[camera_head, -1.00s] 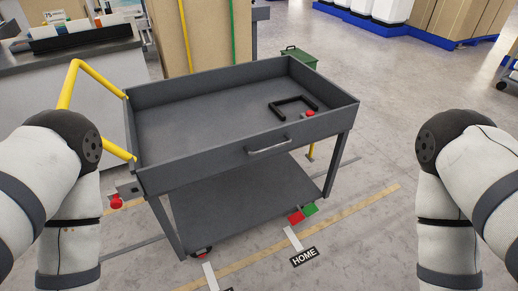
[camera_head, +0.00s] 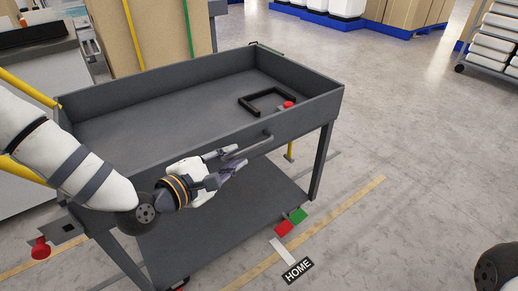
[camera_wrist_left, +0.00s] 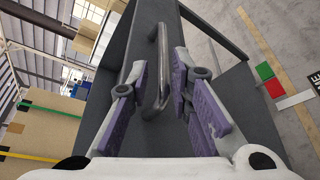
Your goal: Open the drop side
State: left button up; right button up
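The drop side (camera_head: 305,118) is the grey front panel of a cart's upper tray and stands upright. Its bar handle (camera_head: 250,146) shows near the middle of the panel. My left gripper (camera_head: 229,161) is open at the handle. In the left wrist view, the handle (camera_wrist_left: 164,66) lies between the two purple-padded fingers, with gaps visible beside it. A red knob (camera_head: 41,250) is at the cart's left front corner. Another red knob (camera_head: 289,104) is near the tray's right front. My right gripper is out of view.
A black U-shaped bracket (camera_head: 266,101) lies in the tray. The cart's lower shelf (camera_head: 220,225) is empty. A yellow rail (camera_head: 22,170) is at the left. Red and green tags (camera_head: 290,222) show below the cart's front.

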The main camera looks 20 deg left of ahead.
aim_at(246, 150)
pick_arm(q)
jog(key=x, duration=0.8)
jog(key=shift+s+f+b, duration=0.1)
jog(key=shift+f+b, duration=0.1)
jog(key=shift+b, duration=0.2)
grip_shut()
